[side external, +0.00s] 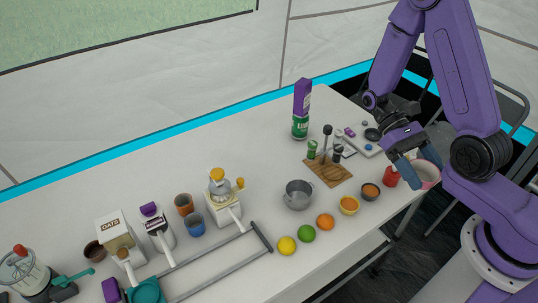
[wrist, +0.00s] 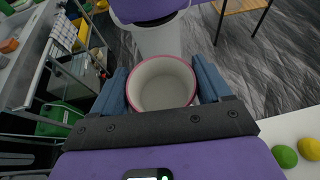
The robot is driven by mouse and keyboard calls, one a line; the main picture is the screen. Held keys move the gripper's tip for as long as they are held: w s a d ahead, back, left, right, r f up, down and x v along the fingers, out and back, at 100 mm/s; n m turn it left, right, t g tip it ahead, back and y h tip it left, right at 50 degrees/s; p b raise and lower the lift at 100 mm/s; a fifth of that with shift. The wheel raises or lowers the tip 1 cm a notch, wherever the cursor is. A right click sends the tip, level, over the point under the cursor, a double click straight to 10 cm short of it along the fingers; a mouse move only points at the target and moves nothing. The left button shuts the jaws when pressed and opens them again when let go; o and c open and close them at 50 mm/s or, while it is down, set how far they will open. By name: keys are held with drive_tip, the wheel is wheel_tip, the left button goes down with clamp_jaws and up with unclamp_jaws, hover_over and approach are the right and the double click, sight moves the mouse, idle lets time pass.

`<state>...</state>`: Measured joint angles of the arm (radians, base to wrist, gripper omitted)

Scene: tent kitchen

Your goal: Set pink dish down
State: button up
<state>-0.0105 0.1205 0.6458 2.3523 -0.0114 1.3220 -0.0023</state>
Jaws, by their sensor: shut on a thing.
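The pink dish (side external: 429,175) is a round bowl with a pale inside and a pink rim. In the wrist view the dish (wrist: 161,86) sits between the two blue fingers of my gripper (wrist: 161,80), which is shut on it. Its open top faces the wrist camera and it looks empty. In the side view my gripper (side external: 416,166) is at the right end of the table, partly covering the dish. The dark floor shows around the dish in the wrist view, so it appears held out past the table edge.
On the white table (side external: 350,225), a red item (side external: 390,177) stands close by the gripper. Chairs (side external: 500,100) stand behind the arm.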

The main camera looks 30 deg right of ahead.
drive_tip(key=w+d+r+n+t+h, duration=0.1)
drive_tip(key=w+d+n+t+h, duration=0.2)
drive_tip(key=w+n+t+h, duration=0.6)
drive_tip(key=w+d+r+n+t+h, duration=0.1)
drive_tip(key=w+d+n+t+h, duration=0.2)
drive_tip(key=w+n+t+h, duration=0.6)
drive_tip(key=w+a+r+n+t+y, duration=0.2)
drive_tip(key=w+a+n+t+y, duration=0.3)
drive_tip(key=a+n, duration=0.3)
drive_tip(key=w+a+r+n+t+y, duration=0.1)
drive_tip(key=w+a+n+t+y, duration=0.2)
drive_tip(key=w+a+n+y, duration=0.35)
hover_over(269, 154)
drive_tip(key=f, duration=2)
drive_tip(key=shift+s+f, duration=0.1)
drive_tip(key=shift+s, duration=0.1)
drive_tip(key=shift+w+f, duration=0.15)
drive_tip(key=shift+f, duration=1.45)
